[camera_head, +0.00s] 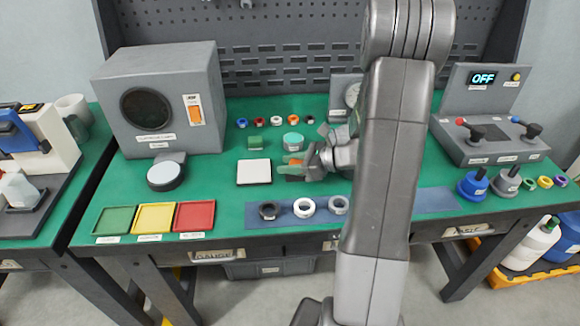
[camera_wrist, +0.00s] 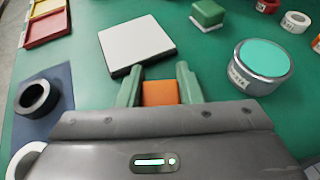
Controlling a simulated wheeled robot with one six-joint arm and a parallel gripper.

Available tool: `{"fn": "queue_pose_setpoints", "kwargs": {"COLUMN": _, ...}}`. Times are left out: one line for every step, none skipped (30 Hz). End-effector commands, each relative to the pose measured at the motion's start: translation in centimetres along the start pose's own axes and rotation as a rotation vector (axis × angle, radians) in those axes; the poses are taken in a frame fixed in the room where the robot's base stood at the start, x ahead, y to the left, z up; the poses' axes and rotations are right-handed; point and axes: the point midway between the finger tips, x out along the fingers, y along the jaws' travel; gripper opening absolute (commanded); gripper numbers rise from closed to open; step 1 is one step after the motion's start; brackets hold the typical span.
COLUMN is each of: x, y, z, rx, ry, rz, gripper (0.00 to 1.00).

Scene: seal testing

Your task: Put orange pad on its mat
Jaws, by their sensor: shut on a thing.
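The orange pad (camera_wrist: 159,93) is a small block between the two green fingers of my gripper (camera_wrist: 160,80) in the wrist view. In the head view my gripper (camera_head: 292,163) is over the green bench, just right of a white square plate (camera_head: 254,172), and only a little orange shows. The fingers are shut on the pad. Its underside is hidden, so I cannot tell whether it touches the bench. The white plate (camera_wrist: 136,44) is bare and lies ahead and left in the wrist view. I cannot tell which surface is the pad's mat.
A green block (camera_head: 255,142) on a white base and a teal-topped round tin (camera_head: 292,141) stand behind my gripper. A blue strip (camera_head: 235,224) with several rings lies in front. Green, yellow and red trays (camera_head: 194,216) lie front left. A grey box (camera_head: 165,100) stands back left.

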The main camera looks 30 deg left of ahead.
Motion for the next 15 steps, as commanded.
{"fn": "queue_pose_setpoints", "kwargs": {"x": 0.20, "y": 0.00, "z": -0.53, "rx": 0.002, "ry": 0.000, "rz": 0.000, "gripper": 0.06}}
{"fn": "queue_pose_setpoints", "kwargs": {"x": 0.24, "y": 0.00, "z": -0.62, "rx": 0.001, "ry": 0.000, "rz": 0.000, "gripper": 0.06}}
{"fn": "queue_pose_setpoints", "kwargs": {"x": 0.24, "y": 0.00, "z": -0.61, "rx": 0.000, "ry": 0.000, "rz": 0.000, "gripper": 0.06}}
{"fn": "queue_pose_setpoints", "kwargs": {"x": 0.22, "y": -0.01, "z": -0.57, "rx": 0.000, "ry": 0.000, "rz": -0.001, "gripper": 0.06}}
{"fn": "queue_pose_setpoints", "kwargs": {"x": 0.21, "y": -0.01, "z": -0.55, "rx": 0.000, "ry": 0.000, "rz": -0.001, "gripper": 0.06}}
{"fn": "queue_pose_setpoints", "kwargs": {"x": 0.21, "y": -0.01, "z": -0.54, "rx": -0.001, "ry": 0.000, "rz": -0.001, "gripper": 0.06}}
{"fn": "queue_pose_setpoints", "kwargs": {"x": 0.21, "y": -0.01, "z": -0.54, "rx": 0.000, "ry": 0.000, "rz": -0.001, "gripper": 0.06}}
{"fn": "queue_pose_setpoints", "kwargs": {"x": 0.22, "y": -0.01, "z": -0.55, "rx": 0.000, "ry": 0.000, "rz": -0.001, "gripper": 0.06}}
{"fn": "queue_pose_setpoints", "kwargs": {"x": 0.24, "y": -0.01, "z": -0.61, "rx": 0.000, "ry": 0.000, "rz": -0.001, "gripper": 0.06}}
{"fn": "queue_pose_setpoints", "kwargs": {"x": 0.28, "y": -0.01, "z": -0.71, "rx": 0.000, "ry": 0.000, "rz": -0.001, "gripper": 0.06}}
{"fn": "queue_pose_setpoints", "kwargs": {"x": 0.33, "y": 0.00, "z": -0.82, "rx": 0.000, "ry": 0.000, "rz": -0.001, "gripper": 0.06}}
{"fn": "queue_pose_setpoints", "kwargs": {"x": 0.39, "y": -0.01, "z": -0.96, "rx": 0.000, "ry": 0.000, "rz": -0.001, "gripper": 0.06}}
{"fn": "queue_pose_setpoints", "kwargs": {"x": 0.36, "y": -0.01, "z": -0.89, "rx": 0.000, "ry": 0.000, "rz": -0.001, "gripper": 0.36}}
{"fn": "queue_pose_setpoints", "kwargs": {"x": 0.34, "y": -0.01, "z": -0.84, "rx": 0.000, "ry": 0.000, "rz": -0.001, "gripper": 0.42}}
{"fn": "queue_pose_setpoints", "kwargs": {"x": 0.33, "y": -0.01, "z": -0.83, "rx": 0.000, "ry": 0.000, "rz": -0.001, "gripper": 0.50}}
